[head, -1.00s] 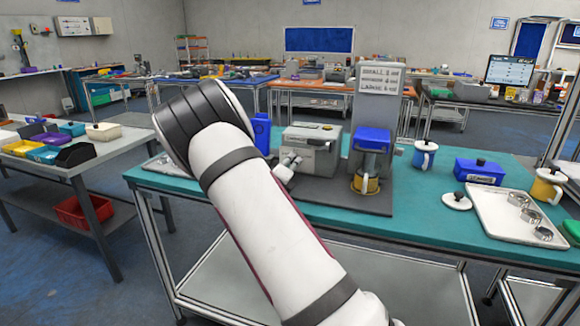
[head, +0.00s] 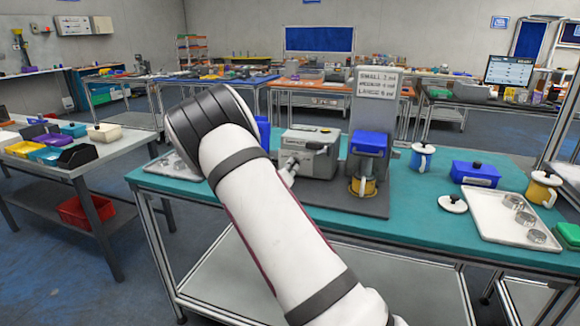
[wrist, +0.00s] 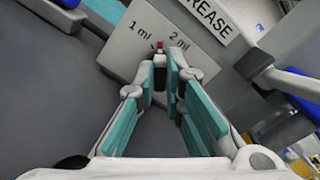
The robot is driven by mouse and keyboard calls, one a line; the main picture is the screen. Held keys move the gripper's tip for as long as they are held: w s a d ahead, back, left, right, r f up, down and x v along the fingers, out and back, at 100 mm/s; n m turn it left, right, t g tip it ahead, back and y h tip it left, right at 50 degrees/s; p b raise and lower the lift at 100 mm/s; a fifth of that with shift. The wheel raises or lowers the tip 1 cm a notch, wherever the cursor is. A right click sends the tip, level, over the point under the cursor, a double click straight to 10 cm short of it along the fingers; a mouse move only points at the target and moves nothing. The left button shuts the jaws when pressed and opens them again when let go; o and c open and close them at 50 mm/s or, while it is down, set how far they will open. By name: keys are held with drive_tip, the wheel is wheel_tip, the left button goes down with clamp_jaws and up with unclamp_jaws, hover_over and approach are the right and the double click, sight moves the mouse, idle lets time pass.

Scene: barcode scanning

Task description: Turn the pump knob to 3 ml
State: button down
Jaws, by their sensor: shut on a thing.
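The pump knob (wrist: 158,57), dark with a red tip, sits between my fingertips. Its red tip points up in the picture, between the 1 ml and 2 ml marks. My gripper (wrist: 162,77), with teal pads, is shut on the knob. In the head view, my gripper (head: 290,168) shows at the pump's front, partly behind my arm. No 3 ml mark is visible.
Mugs, a blue box (head: 475,174) and a white tray (head: 490,225) lie further right.

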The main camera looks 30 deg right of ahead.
drive_tip(key=m+p, duration=0.2)
drive_tip(key=m, duration=0.4)
drive_tip(key=shift+s+d, duration=0.1)
drive_tip(key=shift+s, duration=0.05)
drive_tip(key=m+p, duration=0.1)
drive_tip(key=m, duration=0.4)
drive_tip(key=shift+s+m, duration=0.1)
drive_tip(key=shift+m, duration=0.3)
drive_tip(key=m+p, duration=0.1)
drive_tip(key=m, duration=0.3)
drive_tip(key=shift+s+d+m, duration=0.1)
drive_tip(key=shift+d+m, duration=0.05)
drive_tip(key=shift+m, duration=0.15)
drive_tip(key=shift+f+m+p, duration=0.15)
drive_tip(key=shift+m+p, duration=0.25)
drive_tip(key=shift+m, duration=1.1)
drive_tip(key=c, duration=1.7)
unclamp_jaws()
